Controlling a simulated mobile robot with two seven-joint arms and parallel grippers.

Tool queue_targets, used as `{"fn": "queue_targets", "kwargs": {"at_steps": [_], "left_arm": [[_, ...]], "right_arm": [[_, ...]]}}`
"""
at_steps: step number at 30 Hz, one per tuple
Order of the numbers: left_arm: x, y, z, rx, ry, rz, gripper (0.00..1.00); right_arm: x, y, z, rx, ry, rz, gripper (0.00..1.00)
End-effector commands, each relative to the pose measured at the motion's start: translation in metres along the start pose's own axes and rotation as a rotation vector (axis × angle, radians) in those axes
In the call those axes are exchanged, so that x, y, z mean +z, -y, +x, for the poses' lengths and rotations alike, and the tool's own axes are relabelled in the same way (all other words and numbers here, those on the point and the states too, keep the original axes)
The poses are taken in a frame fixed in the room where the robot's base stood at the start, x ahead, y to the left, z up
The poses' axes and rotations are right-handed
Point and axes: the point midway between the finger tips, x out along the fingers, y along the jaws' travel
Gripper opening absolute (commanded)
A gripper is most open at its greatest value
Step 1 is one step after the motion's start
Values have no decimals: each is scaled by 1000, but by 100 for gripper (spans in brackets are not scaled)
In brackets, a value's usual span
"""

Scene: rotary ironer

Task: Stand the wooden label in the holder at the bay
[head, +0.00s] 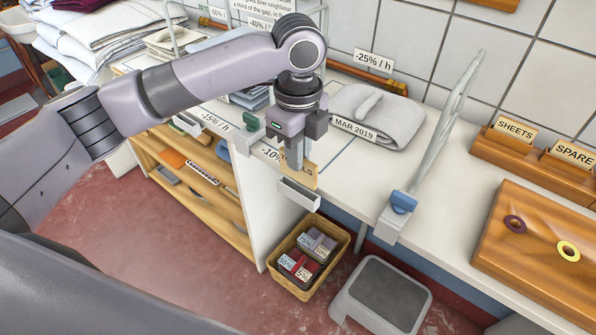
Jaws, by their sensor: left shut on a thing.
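My left gripper (294,160) points down at the front edge of the white counter and is shut on the wooden label (312,178). The label is a thin tan plate, mostly hidden behind the fingers, with only the end of its dark lettering showing. A pale grey trough-shaped holder (299,194) sits on the counter's front edge just below the fingers. The label's lower edge is close behind or at the holder; I cannot tell whether it is inside the slot. My right gripper is out of view.
Clear dividers stand on the counter, one with a blue clamp (402,202) to the right. A folded grey cloth (380,118) lies behind the gripper. A wooden rack (505,150) holds SHEETS and SPARE labels. A basket (312,256) and grey step stool (383,295) stand below.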

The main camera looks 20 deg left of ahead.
Motion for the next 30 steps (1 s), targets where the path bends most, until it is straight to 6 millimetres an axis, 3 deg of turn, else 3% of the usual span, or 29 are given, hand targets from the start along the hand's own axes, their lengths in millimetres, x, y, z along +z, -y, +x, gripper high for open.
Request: {"fn": "queue_targets", "kwargs": {"at_steps": [5, 13, 24, 25, 27, 30], "left_arm": [[0, 0, 12, 0, 2, -1, 0], [1, 0, 48, 1, 1, -1, 0], [0, 0, 52, 1, 0, -1, 0], [0, 0, 52, 0, 1, 0, 16], [0, 0, 52, -1, 1, 0, 35], [0, 0, 52, 0, 1, 0, 35]], "right_arm": [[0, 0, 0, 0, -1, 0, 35], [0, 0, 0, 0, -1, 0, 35], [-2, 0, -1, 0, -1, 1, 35], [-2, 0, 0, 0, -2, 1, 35], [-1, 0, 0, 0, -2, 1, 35], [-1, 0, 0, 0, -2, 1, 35]]}}
